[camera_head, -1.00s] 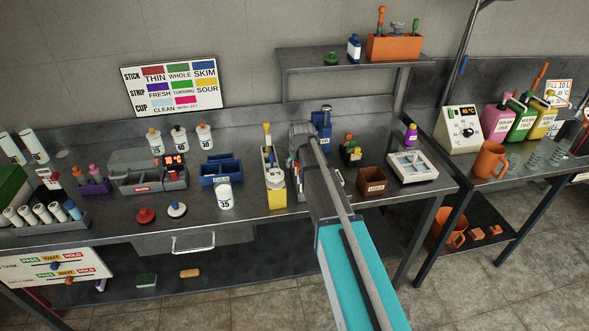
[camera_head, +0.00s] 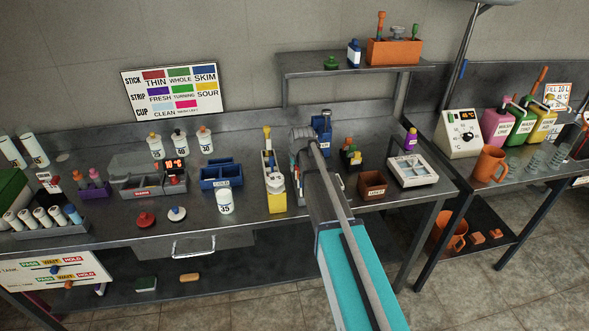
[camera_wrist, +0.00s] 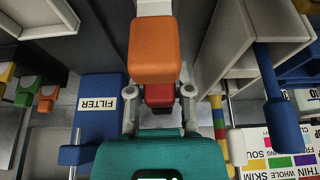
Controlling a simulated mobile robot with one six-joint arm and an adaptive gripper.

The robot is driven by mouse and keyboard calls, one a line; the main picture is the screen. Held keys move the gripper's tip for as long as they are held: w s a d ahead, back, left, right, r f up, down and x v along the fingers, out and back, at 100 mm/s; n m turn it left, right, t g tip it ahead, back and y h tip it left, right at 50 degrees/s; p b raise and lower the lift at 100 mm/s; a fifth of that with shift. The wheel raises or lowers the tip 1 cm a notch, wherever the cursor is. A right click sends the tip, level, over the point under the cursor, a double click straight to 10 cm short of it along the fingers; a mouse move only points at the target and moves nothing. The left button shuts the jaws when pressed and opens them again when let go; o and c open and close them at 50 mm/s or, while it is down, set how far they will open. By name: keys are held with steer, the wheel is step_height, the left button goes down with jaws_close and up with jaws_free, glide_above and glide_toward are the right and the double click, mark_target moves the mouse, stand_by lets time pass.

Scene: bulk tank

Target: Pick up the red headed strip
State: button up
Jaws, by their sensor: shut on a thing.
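In the wrist view, my gripper (camera_wrist: 159,98) has its two grey fingers closed on either side of a red block, the head of the red headed strip (camera_wrist: 159,95). Its strip part is hidden. A larger orange head (camera_wrist: 155,50) on a white stem stands just above it in the picture and partly covers it. In the head view, my arm reaches over the middle of the bench and hides the fingertips and the red head.
The blue FILTER box (camera_wrist: 98,105) stands close left of my fingers; it also shows in the head view (camera_head: 321,124). A grey-white holder (camera_wrist: 232,60) is close on the right. A yellow-fronted box (camera_head: 276,200) and a white bottle (camera_head: 224,202) stand left of my arm.

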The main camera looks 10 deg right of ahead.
steer(key=shift+r+p, duration=1.45)
steer(key=shift+r, duration=0.1)
steer(key=s+d+r+p, duration=0.9)
steer(key=s, duration=0.1)
steer(key=shift+s+d+r+p, duration=0.15)
steer(key=shift+d+r+p, duration=0.1)
steer(key=shift+r+p, duration=0.15)
step_height(320, 180, down, 3)
steer(key=b, duration=0.3)
steer(key=shift+f, duration=0.15)
